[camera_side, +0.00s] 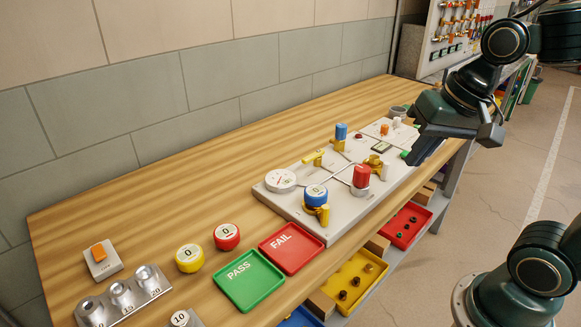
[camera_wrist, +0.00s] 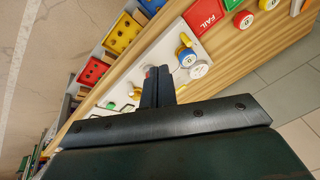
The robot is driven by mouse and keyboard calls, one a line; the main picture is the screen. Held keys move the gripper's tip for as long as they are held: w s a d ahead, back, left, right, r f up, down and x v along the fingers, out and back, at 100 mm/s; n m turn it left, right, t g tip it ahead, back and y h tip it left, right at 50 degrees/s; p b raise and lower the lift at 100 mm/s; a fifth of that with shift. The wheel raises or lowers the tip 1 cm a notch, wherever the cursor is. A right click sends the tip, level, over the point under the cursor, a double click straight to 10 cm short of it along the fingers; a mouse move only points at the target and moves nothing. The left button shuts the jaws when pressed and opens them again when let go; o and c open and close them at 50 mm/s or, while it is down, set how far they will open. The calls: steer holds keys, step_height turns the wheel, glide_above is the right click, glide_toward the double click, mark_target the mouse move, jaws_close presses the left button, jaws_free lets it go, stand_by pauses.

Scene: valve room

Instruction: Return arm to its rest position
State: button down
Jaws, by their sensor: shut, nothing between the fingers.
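My gripper (camera_side: 416,158) is shut and empty. In the side view it hangs at the right, in front of the right end of the white valve panel (camera_side: 290,207), with its fingers pointing down and left. It appears above the bench's front edge, but I cannot tell its exact height. In the wrist view the closed fingers (camera_wrist: 158,72) stand side by side and hide part of the panel (camera_wrist: 188,45). The panel carries blue and red knobs, yellow valve handles and a white dial gauge (camera_side: 281,180).
The wooden bench (camera_side: 150,195) holds a green PASS tray (camera_side: 248,281), a red FAIL tray (camera_side: 291,248), yellow and red round weights and a metal socket block (camera_side: 122,297). Red and yellow bins (camera_side: 355,282) sit below the front edge. A tiled wall (camera_side: 130,95) stands behind.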

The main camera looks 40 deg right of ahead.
steer(key=shift+s+r+n+t+h, duration=0.15)
steer(key=shift+s+n+t, duration=0.2)
steer(key=shift+s+n, duration=1)
steer(key=shift+s+n+t+h, duration=0.15)
steer(key=shift+s+n+t, duration=0.2)
steer(key=shift+s+n, duration=1)
